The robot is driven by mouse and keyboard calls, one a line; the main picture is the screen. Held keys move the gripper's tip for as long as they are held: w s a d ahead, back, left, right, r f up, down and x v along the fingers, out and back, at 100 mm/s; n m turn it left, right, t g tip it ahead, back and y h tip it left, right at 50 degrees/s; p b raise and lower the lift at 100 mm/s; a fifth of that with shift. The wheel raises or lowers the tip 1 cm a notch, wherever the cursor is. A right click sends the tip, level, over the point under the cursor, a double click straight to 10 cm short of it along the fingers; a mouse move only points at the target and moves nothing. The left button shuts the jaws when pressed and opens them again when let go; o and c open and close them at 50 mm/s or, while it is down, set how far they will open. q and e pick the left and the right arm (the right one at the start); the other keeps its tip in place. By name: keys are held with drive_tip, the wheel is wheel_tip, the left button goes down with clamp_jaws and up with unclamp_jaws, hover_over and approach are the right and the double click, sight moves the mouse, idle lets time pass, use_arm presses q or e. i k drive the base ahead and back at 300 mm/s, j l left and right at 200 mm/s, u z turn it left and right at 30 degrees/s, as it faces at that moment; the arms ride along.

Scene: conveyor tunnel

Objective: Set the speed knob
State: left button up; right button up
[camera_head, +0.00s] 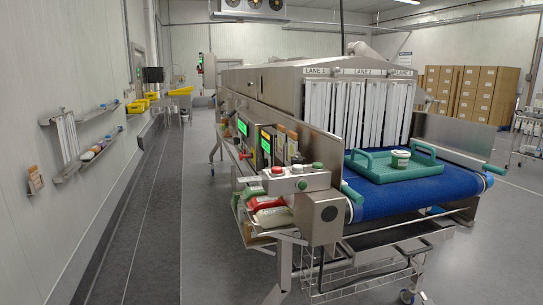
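The conveyor tunnel (262,85) stands at the centre right. Its left side carries control boxes with two lit green displays, one farther back (242,127) and one nearer (266,141). A grey button box (298,182) at the near corner has a red button (277,170) and a green button (317,166). Neither of my grippers is in view.
A teal tray (383,174) with a small tub (400,158) lies on the blue belt (385,201) before white strip curtains (357,112). Red and white packs (268,208) lie below the button box. A wall shelf (86,165) is at left. The left floor aisle is clear.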

sight(264, 163)
drive_tip(key=i+j+z, duration=0.1)
drive_tip(key=z, duration=0.4)
drive_tip(key=i+j+z, duration=0.25)
drive_tip(key=j+z, duration=0.2)
drive_tip(key=j, duration=0.2)
drive_tip(key=i+j, duration=0.15)
drive_tip(key=j, duration=0.2)
drive_tip(key=i+j+z, duration=0.15)
drive_tip(key=j, duration=0.25)
drive_tip(key=i+j, duration=0.1)
drive_tip(key=j, duration=0.3)
drive_tip(key=i+j+z, duration=0.15)
drive_tip(key=j, duration=0.2)
